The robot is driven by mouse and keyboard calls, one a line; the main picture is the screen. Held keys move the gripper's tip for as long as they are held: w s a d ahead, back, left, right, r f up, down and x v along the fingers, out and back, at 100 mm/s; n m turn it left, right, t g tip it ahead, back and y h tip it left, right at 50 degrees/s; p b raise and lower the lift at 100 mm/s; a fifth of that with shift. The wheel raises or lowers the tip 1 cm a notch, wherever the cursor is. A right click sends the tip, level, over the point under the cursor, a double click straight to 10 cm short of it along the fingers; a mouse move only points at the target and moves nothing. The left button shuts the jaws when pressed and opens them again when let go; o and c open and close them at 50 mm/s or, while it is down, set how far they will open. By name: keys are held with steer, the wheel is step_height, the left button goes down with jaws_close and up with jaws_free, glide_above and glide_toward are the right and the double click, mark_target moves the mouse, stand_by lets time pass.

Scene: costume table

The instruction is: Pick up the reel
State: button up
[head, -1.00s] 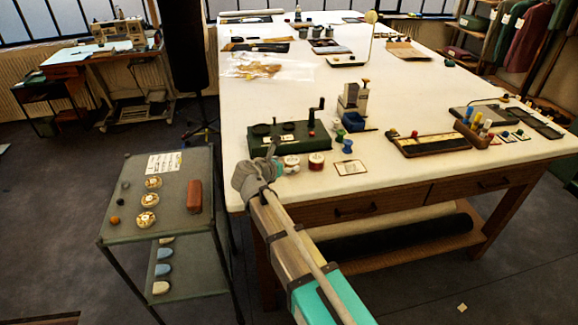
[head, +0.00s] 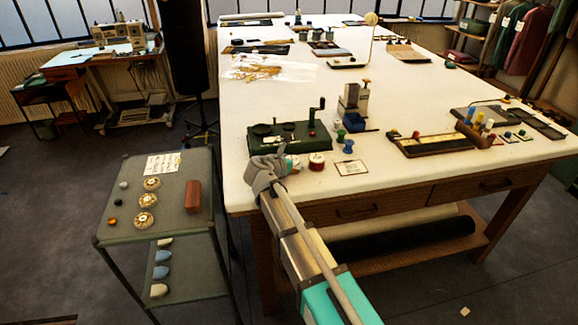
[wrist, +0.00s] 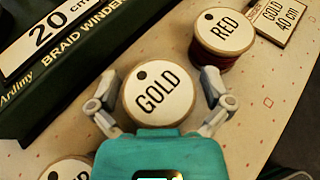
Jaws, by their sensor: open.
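A reel with a round white top marked GOLD (wrist: 158,93) lies in the wrist view between the two fingers of my gripper (wrist: 158,88). The fingers are open, one on each side; I cannot tell whether they touch it. A second reel, marked RED (wrist: 225,32) and wound in dark red, stands just beyond to the right. It also shows in the head view (head: 316,162). Part of another white-topped reel (wrist: 66,170) shows at the lower left, its label cut off. In the head view my gripper (head: 268,170) is at the table's near left corner and partly hides the reels.
The green braid winder (head: 291,137), marked 20 cm, stands close behind the reels. A card reading GOLD 40 cm (wrist: 280,18) lies beyond the red reel. Green and blue spools (head: 347,146) stand to the right. A grey trolley (head: 165,225) stands left of the table.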

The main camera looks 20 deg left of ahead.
stand_by(0.3)
steer(key=c, duration=1)
steer(key=shift+r, duration=0.15)
steer(key=shift+c, duration=0.2)
step_height(320, 180, up, 3)
steer(key=p, duration=0.3)
steer(key=w+d+r+p+v, duration=0.1)
steer(key=r+p+v, duration=0.2)
steer(key=p+v, duration=0.7)
steer(key=shift+d+r+v, duration=0.2)
steer(key=shift+r+v, duration=0.05)
steer(key=shift+v, duration=3.05)
